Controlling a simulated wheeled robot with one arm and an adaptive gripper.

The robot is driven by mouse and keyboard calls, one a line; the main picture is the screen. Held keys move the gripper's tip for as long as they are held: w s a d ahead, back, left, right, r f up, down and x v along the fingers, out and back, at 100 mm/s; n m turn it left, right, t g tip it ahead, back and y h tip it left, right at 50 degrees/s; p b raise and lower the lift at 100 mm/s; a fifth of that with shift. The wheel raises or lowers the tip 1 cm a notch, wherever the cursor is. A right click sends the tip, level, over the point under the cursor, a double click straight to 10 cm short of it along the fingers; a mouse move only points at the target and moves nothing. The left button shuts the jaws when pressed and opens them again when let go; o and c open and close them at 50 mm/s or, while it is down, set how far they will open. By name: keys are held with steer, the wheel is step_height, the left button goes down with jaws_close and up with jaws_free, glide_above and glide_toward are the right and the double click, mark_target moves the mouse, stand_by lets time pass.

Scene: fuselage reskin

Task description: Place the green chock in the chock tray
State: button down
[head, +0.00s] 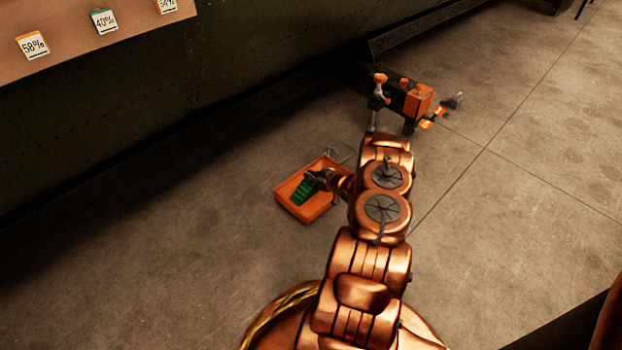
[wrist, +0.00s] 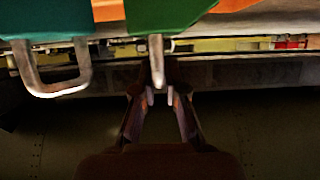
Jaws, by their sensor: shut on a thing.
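The green chock (head: 303,192) shows against the inside of the orange chock tray (head: 319,212) in the head view. I cannot tell whether it rests on the tray floor or hangs just above it. My gripper (head: 318,178) is at the chock's upper right end, shut on it. In the wrist view, the green chock (wrist: 175,18) is at the top with a metal handle pointing down between the fingertips of my gripper (wrist: 157,97). The exact contact there is dark.
A teal block (wrist: 35,25) with a metal loop is left of the green chock in the wrist view. A thin grey frame (head: 341,153) lies beyond the tray. An orange and black device (head: 410,100) stands further back. Floor left of the tray is clear.

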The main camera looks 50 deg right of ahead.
steer(key=shift+f, duration=0.15)
steer(key=c, duration=1.2)
jaws_free()
